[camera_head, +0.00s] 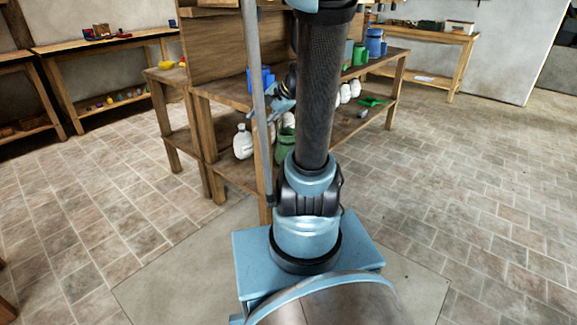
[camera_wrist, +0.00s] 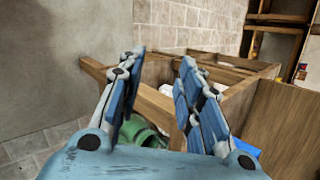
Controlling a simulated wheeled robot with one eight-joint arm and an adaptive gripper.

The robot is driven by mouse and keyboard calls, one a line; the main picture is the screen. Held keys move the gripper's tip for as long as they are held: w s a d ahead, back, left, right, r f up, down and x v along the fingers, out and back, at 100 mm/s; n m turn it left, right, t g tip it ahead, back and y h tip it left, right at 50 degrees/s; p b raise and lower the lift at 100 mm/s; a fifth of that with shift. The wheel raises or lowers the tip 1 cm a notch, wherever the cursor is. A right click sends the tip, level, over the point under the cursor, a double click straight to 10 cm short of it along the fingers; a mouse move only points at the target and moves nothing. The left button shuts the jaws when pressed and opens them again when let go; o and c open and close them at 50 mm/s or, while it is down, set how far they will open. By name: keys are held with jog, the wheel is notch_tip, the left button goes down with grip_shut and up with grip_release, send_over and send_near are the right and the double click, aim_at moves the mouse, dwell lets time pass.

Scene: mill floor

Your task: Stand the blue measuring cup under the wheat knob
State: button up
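A blue vessel (camera_head: 262,78), perhaps the measuring cup, stands on the wooden bench, partly hidden behind my arm. Another blue vessel (camera_head: 375,43) stands farther right on the bench. My gripper (camera_head: 284,100) is by the bench's front edge, right of the nearer blue vessel and partly behind my arm. In the wrist view, my gripper (camera_wrist: 160,90) has its fingers spread with nothing held between them. A blue patch (camera_wrist: 246,149) shows at lower right there, mostly cut off by the finger and a wooden panel. I cannot make out the wheat knob.
The bench (camera_head: 225,92) has a lower shelf with white jugs (camera_head: 243,142) and a green container (camera_head: 285,146). A green container (camera_wrist: 142,132) shows below my fingers. Green vessels (camera_head: 360,54) stand on the bench's right part. Side tables line the walls. The tiled floor right is clear.

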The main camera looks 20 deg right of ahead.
jog(key=s+d+f+n+g+h, duration=0.1)
jog(key=s+d+f+n+h, duration=0.1)
jog(key=s+n, duration=0.4)
jog(key=s+d+f+n+g+h, duration=0.2)
jog(key=s+d+f+n+h, duration=0.1)
jog(key=s, duration=1.1)
notch_tip(320, 180, down, 2)
jog(key=n+h, duration=0.1)
jog(key=n, duration=0.2)
jog(key=shift+s+d+h, duration=0.2)
jog(key=shift+s+h, duration=0.1)
